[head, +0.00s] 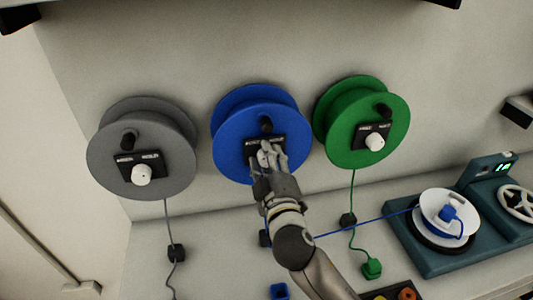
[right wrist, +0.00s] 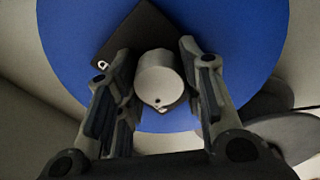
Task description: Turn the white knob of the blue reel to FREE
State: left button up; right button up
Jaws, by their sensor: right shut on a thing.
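The blue reel (head: 232,118) is mounted on the wall between a grey and a green reel. A dark plate (head: 250,145) with small white lettering sits on its face, below a black handle (head: 266,124). The white knob (right wrist: 158,76) shows between the fingers of my right gripper (head: 267,153) in the right wrist view. My right gripper is shut on this knob, one finger on each side. In the head view the hand hides the knob. The lettering is too small to read and the knob's setting cannot be told. My left gripper is not in view.
The grey reel (head: 105,158) is at left and the green reel (head: 340,135) at right, close beside the blue one. A blue cord (head: 365,222) runs to a white spool (head: 433,205) on a teal device (head: 425,262). A green plug (head: 371,268) lies on the counter below.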

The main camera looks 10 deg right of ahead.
jog(key=shift+n, duration=0.4)
jog(key=o, duration=1)
jog(key=shift+s, duration=0.2)
jog(key=s, duration=1.1)
jog(key=shift+s+f, duration=0.25)
jog(key=shift+s, duration=0.05)
jog(key=shift+f, duration=0.1)
